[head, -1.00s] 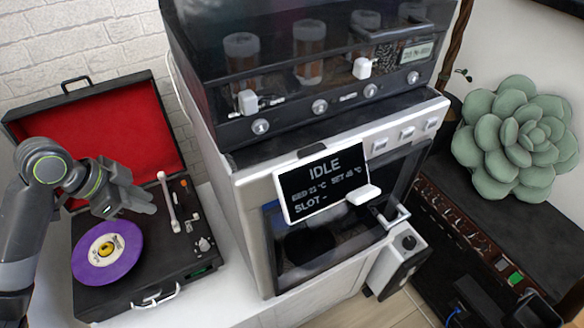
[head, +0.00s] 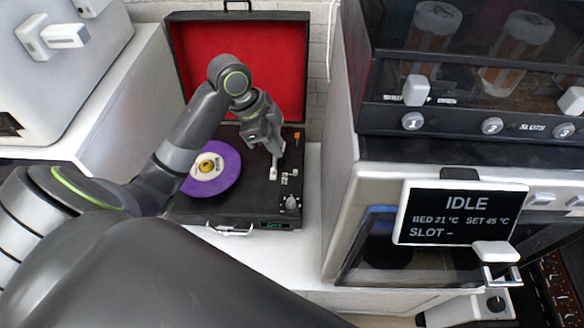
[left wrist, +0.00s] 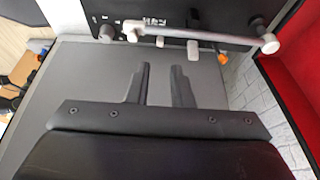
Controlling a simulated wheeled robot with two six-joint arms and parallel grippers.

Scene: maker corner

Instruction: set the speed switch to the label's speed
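The black suitcase record player (head: 235,215) stands open, with a purple record (head: 222,172) on it. The record's label (head: 208,167) is pale with a yellow middle; its print is too small to read. Small pale controls (head: 290,178) sit on the deck's right side; I cannot tell which is the speed switch. My left gripper (head: 276,150) hangs over the deck's back right, by the tonearm. In the left wrist view, its two fingers (left wrist: 162,68) are apart with nothing between them, and the tonearm (left wrist: 200,34) crosses beyond the tips. My right gripper is out of view.
The red-lined lid (head: 240,65) stands up behind the deck. A silver machine with an IDLE display (head: 455,215) is close on the right. A pale grey appliance (head: 70,75) is at the left. The white countertop (head: 312,235) has a clear strip right of the player.

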